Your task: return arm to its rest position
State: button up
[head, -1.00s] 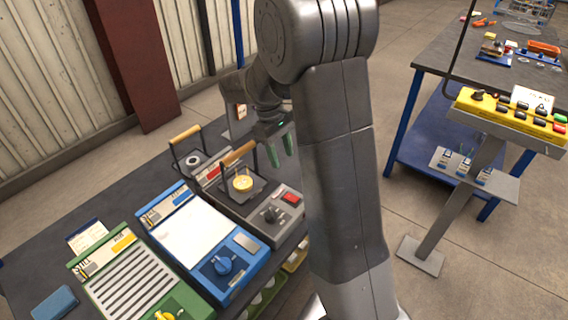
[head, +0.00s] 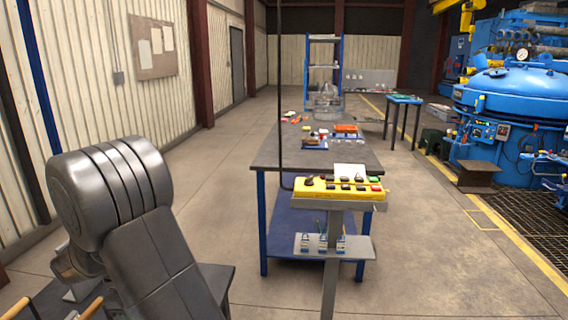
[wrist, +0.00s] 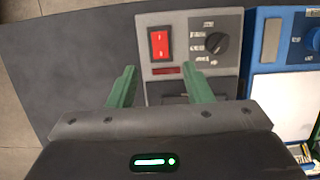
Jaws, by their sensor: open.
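My gripper (wrist: 161,95) shows in the wrist view with its two green fingers spread apart and nothing between them. It is above a grey device with a red rocker switch (wrist: 159,44) and a black knob (wrist: 216,43). Whether the fingers touch the device cannot be told. In the head view my arm is folded at the lower left, and my gripper is out of that view.
A blue device (wrist: 287,40) sits right of the grey one on the dark bench (wrist: 75,60). In the head view a yellow button pendant (head: 338,188) stands before a blue-legged table (head: 360,160). A blue furnace (head: 515,95) is at right. Floor between is open.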

jog(key=x, duration=0.9)
jog(key=shift+f, duration=0.1)
jog(key=shift+b, duration=0.3)
